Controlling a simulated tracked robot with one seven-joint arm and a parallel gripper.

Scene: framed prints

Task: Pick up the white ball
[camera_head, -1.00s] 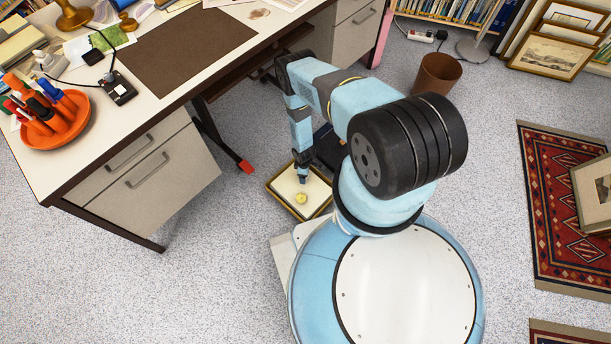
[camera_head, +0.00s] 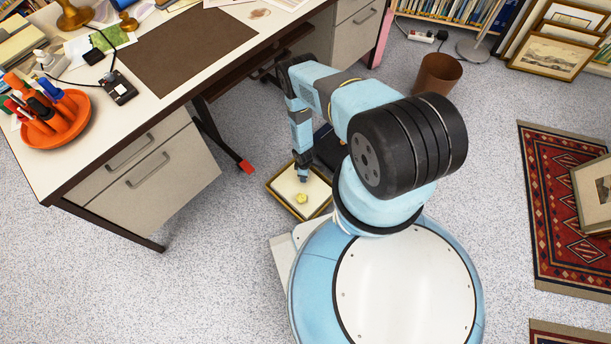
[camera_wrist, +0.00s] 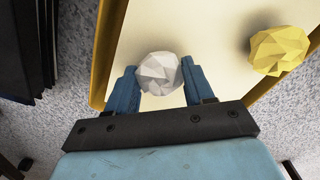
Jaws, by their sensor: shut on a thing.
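The white ball (camera_wrist: 159,70) is a faceted, crumpled-paper-like lump. In the wrist view it sits between the two blue fingers of my gripper (camera_wrist: 158,84), which are shut on it. It is over the pale inner face of a gold-edged framed panel (camera_wrist: 215,25) lying on the floor. I cannot tell whether the ball touches the panel. In the head view my gripper (camera_head: 303,178) points down over the panel (camera_head: 283,202), and the white ball cannot be made out there.
A yellow crumpled ball (camera_wrist: 278,51) lies on the panel, right of my gripper; it also shows in the head view (camera_head: 300,198). Dark upright items (camera_wrist: 25,45) stand left of the panel. A desk (camera_head: 150,165) is to the left, and a brown bin (camera_head: 438,74) stands behind.

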